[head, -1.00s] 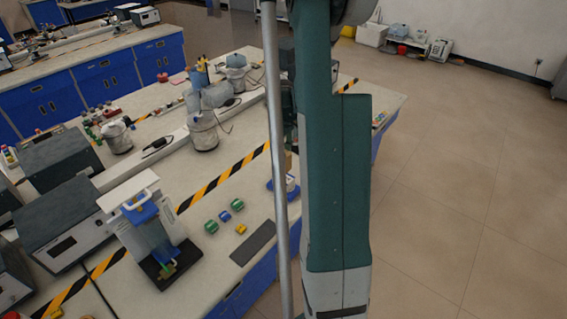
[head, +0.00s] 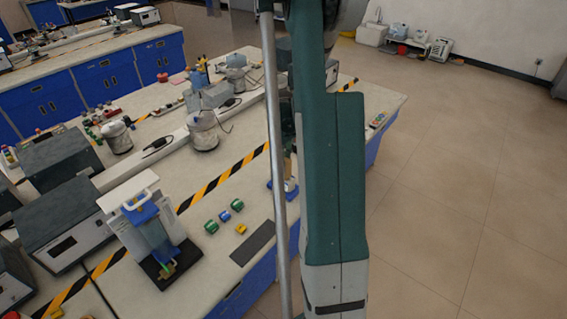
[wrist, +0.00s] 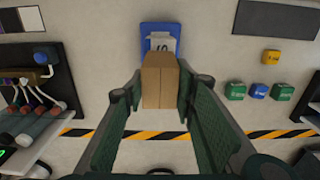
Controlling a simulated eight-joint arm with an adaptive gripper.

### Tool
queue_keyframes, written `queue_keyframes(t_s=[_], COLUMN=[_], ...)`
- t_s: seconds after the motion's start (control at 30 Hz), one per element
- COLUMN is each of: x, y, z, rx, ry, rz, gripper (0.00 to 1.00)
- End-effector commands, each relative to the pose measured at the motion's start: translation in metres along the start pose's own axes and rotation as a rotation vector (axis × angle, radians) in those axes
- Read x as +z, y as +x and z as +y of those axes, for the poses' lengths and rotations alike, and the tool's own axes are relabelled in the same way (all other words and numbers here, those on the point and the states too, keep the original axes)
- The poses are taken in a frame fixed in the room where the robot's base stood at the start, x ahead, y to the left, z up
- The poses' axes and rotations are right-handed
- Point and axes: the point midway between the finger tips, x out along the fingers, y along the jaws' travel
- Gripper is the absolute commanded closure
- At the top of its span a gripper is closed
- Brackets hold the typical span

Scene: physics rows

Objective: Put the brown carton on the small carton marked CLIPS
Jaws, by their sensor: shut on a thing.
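In the wrist view the brown carton (wrist: 160,82) sits upright between the two green fingers of my gripper (wrist: 160,92), which are shut on its sides. Just beyond it is a small white carton (wrist: 161,40) with dark lettering, only partly readable. The small carton is on a blue mat or tray (wrist: 147,28). The brown carton overlaps its near part in the picture; I cannot tell whether the two touch. In the head view my arm hides my gripper and most of this spot.
Green, blue and yellow blocks (wrist: 258,90) lie to the right in the wrist view, with a dark flat pad (wrist: 277,18) beyond. A black-based device (wrist: 48,75) stands left. Striped tape (wrist: 150,135) crosses the bench. Bare bench surrounds the blue mat.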

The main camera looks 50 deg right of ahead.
Motion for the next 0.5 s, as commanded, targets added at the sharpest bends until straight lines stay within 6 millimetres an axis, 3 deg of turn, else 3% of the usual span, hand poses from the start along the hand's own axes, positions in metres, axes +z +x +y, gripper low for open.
queue_keyframes(t_s=[0.13,0.17,0.23,0.5], x=[0.0000,0.0000,0.0000,0.0000], y=[0.0040,0.0032,0.0028,0.0026], z=[0.0000,0.0000,0.0000,0.0000], rx=[0.000,0.000,0.000,0.000], ry=[0.000,0.000,0.000,0.000], rz=[0.000,0.000,0.000,0.000], gripper=[0.86,0.69,0.59,0.58])
